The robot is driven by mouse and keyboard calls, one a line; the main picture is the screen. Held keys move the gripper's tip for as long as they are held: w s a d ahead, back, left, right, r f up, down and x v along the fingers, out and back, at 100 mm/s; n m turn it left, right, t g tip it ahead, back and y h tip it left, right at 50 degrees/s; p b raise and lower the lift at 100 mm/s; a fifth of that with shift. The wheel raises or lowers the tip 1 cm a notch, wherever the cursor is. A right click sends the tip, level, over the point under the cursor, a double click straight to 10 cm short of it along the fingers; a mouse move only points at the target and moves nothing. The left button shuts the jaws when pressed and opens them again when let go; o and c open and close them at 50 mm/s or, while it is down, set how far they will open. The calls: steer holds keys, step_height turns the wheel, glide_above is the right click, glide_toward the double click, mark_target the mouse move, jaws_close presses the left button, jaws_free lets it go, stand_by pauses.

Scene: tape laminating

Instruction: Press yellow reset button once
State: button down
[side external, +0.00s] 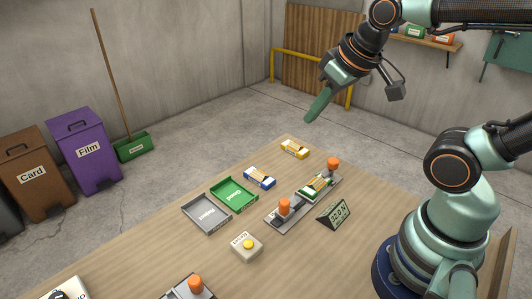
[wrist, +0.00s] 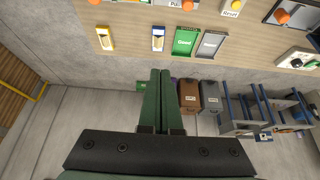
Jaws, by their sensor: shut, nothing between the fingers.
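The reset button is a yellow dome (side external: 248,243) on a small cream box on the table, near the grey tray. In the wrist view the same yellow button (wrist: 236,5) shows at the top edge, above a "Reset" label. My gripper (side external: 309,119) is high above and beyond the table's far end, well away from the button. In the wrist view its two green fingers (wrist: 160,72) are together with nothing between them.
A green tray (side external: 233,195) and a grey tray (side external: 206,213) lie side by side. Blue (side external: 259,177) and yellow (side external: 294,148) pieces lie beyond them. A fixture (side external: 284,210) with orange knobs and a small display (side external: 334,212) stand right of the button. Bins (side external: 85,150) stand left of the table.

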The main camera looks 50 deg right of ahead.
steer(key=m+g+h, duration=0.2)
steer(key=g+h, duration=0.2)
steer(key=g, duration=0.8)
glide_above(245, 242)
step_height(245, 242, down, 12)
steer(key=shift+r, duration=0.15)
steer(key=shift+f, duration=4.4)
steer(key=shift+f, duration=0.2)
steer(key=shift+d+f, duration=0.1)
steer(key=shift+f, duration=0.15)
